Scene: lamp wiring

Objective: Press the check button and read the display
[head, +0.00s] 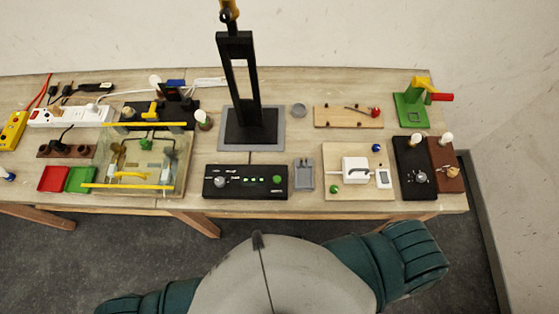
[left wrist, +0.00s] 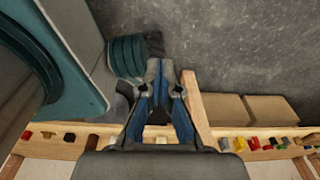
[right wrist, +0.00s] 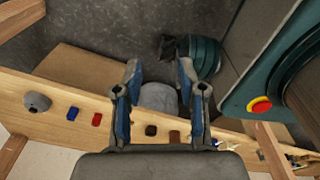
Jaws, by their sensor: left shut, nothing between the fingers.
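In the head view a black box (head: 210,190) with a silver knob and a row of small green lights lies at the front middle of the table. To its right, a wooden board (head: 350,194) carries a white block, a small white unit with a grey screen (head: 382,178), a green knob or button (head: 334,189) and a blue one (head: 376,147). I cannot tell which is the check button, and the screen is too small to read. My left gripper (left wrist: 163,64) is shut and empty in its wrist view. My right gripper (right wrist: 159,70) is open and empty. Neither gripper shows in the head view.
A tall black stand (head: 240,90) rises behind the black box. A glass-like tray (head: 183,180) with yellow bars, a white power strip (head: 60,117) and red and green trays (head: 53,178) crowd the left.

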